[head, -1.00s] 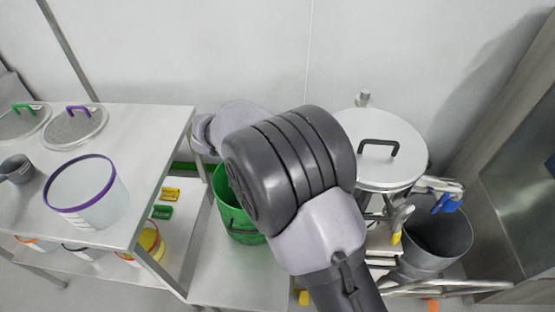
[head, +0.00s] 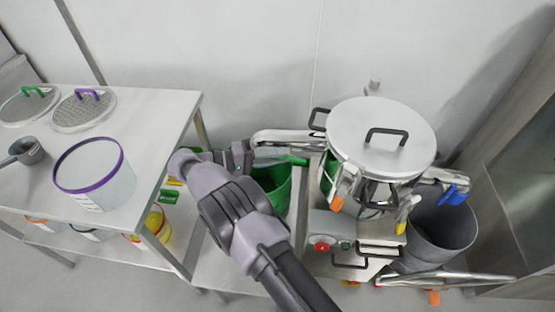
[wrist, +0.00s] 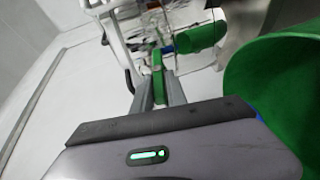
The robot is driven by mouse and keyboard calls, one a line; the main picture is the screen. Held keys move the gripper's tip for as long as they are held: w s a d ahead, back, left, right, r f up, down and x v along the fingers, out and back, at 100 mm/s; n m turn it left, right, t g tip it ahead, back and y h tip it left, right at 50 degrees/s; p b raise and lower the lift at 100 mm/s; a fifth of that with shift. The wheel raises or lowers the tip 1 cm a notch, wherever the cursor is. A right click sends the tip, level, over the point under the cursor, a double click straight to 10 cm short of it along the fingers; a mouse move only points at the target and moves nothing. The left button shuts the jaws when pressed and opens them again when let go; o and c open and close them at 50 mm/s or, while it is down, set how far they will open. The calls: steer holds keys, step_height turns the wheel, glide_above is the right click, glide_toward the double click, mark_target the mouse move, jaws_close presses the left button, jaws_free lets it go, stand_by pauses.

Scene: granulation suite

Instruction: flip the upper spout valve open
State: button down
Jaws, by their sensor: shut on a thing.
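My gripper (head: 250,157) is to the left of the lidded vessel (head: 345,128), above the green bucket (head: 272,187). In the wrist view its two fingers (wrist: 158,84) are shut on a slim green piece (wrist: 158,62). In the head view a green strip (head: 284,159) runs right from the fingers toward the vessel; what it belongs to is unclear. Below the vessel are an orange handle (head: 338,202) and a yellow handle (head: 402,228). A blue handle (head: 449,199) is at its right. I cannot tell which is the upper spout valve.
A grey bin (head: 440,230) stands right of the vessel. A control box with a red button (head: 321,243) is below it. A steel table (head: 150,110) with a purple-rimmed tub (head: 95,178) and mesh lids is at left. In the wrist view the green bucket (wrist: 270,90) is close on the right.

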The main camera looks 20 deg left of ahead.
steer(key=shift+f+t+h+b, duration=0.35)
steer(key=shift+h+b, duration=0.25)
steer(key=shift+b, duration=0.45)
steer(key=shift+r+n, duration=0.15)
steer(key=shift+n, duration=0.15)
steer(key=c, duration=1.3)
jaws_free()
steer(key=shift+w, duration=0.1)
